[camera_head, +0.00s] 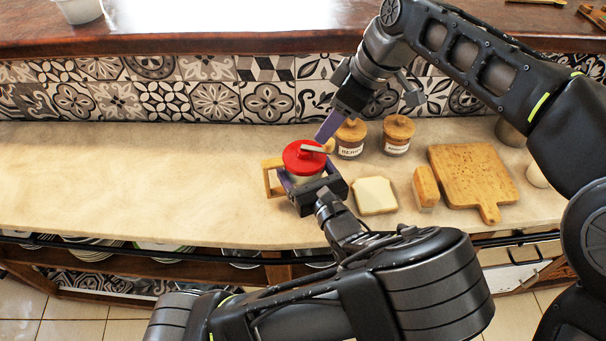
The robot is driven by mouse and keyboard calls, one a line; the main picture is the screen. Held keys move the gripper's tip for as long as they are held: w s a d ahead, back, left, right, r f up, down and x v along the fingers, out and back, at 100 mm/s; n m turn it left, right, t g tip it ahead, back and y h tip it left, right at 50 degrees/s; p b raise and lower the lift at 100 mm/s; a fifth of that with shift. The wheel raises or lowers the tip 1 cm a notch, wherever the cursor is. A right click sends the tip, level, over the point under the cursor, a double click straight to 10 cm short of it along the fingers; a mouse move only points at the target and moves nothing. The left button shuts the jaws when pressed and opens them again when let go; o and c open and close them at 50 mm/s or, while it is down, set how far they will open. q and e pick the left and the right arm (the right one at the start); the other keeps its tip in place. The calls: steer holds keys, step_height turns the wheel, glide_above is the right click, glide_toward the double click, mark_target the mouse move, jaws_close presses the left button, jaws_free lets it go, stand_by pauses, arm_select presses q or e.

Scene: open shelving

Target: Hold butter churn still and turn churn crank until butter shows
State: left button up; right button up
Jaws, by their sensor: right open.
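The butter churn (305,171) stands on the counter, with a red lid (303,157), a pale body and a squared wooden handle (268,178) at its left. A light crank (314,149) lies across the lid. My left gripper (305,190) is low at the churn's front, with purple finger parts beside its body. The gripper hides the lower body, and I cannot tell how firmly its jaws close. My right gripper (324,133) is open and comes down from above, its purple finger close to the crank. I cannot tell whether they touch.
Two lidded jars (350,139) (398,136) stand right of the churn. A bread slice (375,195), a small wooden block (425,187) and a cutting board (470,175) lie on the right. The left counter (130,185) is clear. The tiled wall (160,101) bounds the back.

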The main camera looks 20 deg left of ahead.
mark_target(330, 145)
steer(key=shift+f, duration=3.1)
jaws_close()
steer(key=shift+s+m+t, duration=0.4)
steer(key=shift+s+m, duration=0.05)
steer(key=shift+m, duration=0.55)
steer(key=shift+s+m+t, duration=0.4)
steer(key=shift+s+m, duration=0.05)
steer(key=shift+m, duration=0.55)
